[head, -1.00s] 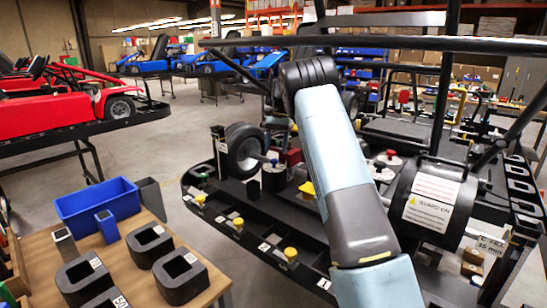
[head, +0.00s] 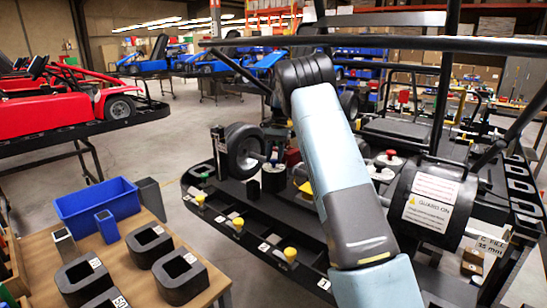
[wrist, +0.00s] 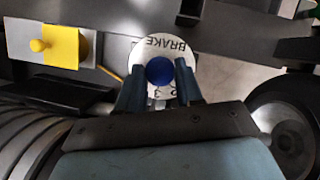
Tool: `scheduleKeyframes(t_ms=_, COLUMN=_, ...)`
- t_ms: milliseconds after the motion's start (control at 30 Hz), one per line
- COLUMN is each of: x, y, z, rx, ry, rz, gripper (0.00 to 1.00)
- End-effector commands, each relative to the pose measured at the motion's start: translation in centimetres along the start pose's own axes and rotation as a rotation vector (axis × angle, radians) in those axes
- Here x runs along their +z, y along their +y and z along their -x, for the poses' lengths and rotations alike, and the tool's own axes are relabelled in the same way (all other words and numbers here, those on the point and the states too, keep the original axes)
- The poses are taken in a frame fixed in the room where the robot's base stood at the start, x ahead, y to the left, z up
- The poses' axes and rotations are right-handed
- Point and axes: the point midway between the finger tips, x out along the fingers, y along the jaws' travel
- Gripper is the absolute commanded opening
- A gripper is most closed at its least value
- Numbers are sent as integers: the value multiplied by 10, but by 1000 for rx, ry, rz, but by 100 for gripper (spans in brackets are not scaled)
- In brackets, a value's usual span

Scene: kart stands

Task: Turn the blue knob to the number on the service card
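In the wrist view a blue knob (wrist: 159,71) stands on a round white dial (wrist: 144,50) marked BRAKE, which appears upside down. The figures 2 and 3 show partly at the dial's near edge; the rest is covered. My gripper (wrist: 160,82) has one dark finger on each side of the knob, close to it. I cannot tell whether the fingers press on it. In the head view my arm hides the gripper and knob. I cannot make out a service card in either view.
In the head view, the kart stand holds a wheel (head: 244,151), red-topped parts and a GUARD ON drum (head: 431,203). A wooden table (head: 142,274) carries a blue bin (head: 97,205) and black holders.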

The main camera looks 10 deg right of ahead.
Motion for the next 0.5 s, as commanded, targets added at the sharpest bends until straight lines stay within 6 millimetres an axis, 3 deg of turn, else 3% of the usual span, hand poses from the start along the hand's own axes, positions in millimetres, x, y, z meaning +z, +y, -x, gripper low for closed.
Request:
scheduleKeyframes(t_ms=267, x=0, y=0, z=0, rx=1, ry=0, rz=0, gripper=6)
scheduleKeyframes(t_ms=500, x=1, y=-2, z=0, rx=7, ry=-1, rz=20, gripper=5)
